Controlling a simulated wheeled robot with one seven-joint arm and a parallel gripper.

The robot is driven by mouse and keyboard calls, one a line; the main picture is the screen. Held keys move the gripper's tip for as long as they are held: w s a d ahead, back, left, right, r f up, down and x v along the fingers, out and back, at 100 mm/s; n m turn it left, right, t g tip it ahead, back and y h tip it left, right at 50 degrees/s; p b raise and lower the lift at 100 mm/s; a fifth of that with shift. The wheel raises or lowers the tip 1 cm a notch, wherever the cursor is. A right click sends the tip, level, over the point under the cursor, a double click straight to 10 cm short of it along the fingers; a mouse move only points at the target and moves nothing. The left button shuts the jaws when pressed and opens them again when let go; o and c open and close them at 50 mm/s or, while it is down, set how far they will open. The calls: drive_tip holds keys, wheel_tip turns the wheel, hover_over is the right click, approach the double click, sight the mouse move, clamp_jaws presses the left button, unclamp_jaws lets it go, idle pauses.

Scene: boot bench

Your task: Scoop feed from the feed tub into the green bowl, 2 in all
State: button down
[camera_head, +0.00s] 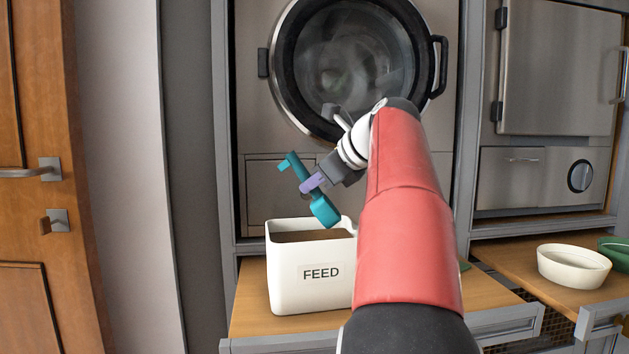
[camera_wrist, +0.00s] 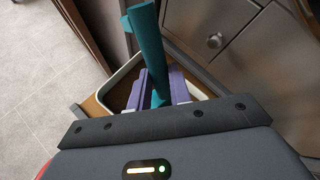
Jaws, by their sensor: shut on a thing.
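The white feed tub (camera_head: 306,288), marked FEED, stands on the left wooden shelf with brown feed (camera_head: 308,235) inside. My gripper (camera_head: 315,182) is shut on a teal scoop (camera_head: 325,210) and holds it tilted above the tub, with the scoop's cup end low over the rim. In the wrist view the purple fingers (camera_wrist: 180,88) clasp the teal scoop handle (camera_wrist: 147,45), and the tub's rim (camera_wrist: 122,72) shows behind them. Whether the scoop holds feed cannot be seen. The green bowl (camera_head: 616,250) is at the far right, cut off by the picture edge.
A cream bowl (camera_head: 574,265) stands on the right wooden shelf beside the green bowl. A round-doored machine (camera_head: 350,70) rises behind the tub. A gap with mesh separates the two shelves. A wooden door (camera_head: 45,280) is at the left.

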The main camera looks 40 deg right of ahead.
sight(323, 212)
drive_tip(key=shift+f+b, duration=2.35)
drive_tip(key=shift+f, duration=1.5)
